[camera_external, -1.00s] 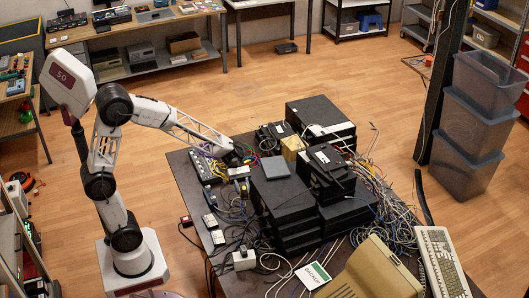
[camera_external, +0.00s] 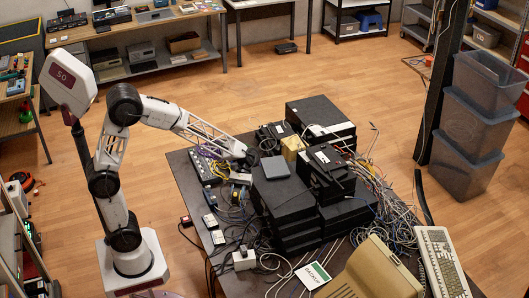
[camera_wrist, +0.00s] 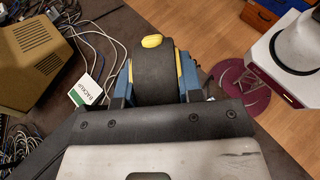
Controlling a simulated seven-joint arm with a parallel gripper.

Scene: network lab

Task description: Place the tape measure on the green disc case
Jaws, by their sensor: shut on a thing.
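In the wrist view, my gripper (camera_wrist: 156,80) has its blue fingers on either side of the tape measure (camera_wrist: 155,78), a dark body with yellow edges and a yellow button on top. The green disc case (camera_wrist: 86,92), with a white label reading BACKUP, lies flat on the table to the left of it and apart from it. In the external view, the case (camera_external: 313,275) is at the table's front, beside the beige monitor. There my gripper (camera_external: 250,160) is over the back left of the table; I cannot make out the tape measure clearly.
A stack of black boxes (camera_external: 283,195) stands between my gripper and the right side of the table. A beige monitor (camera_external: 371,272) stands just right of the case. Cables and small adapters clutter the table's left side. White cables lie close around the case.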

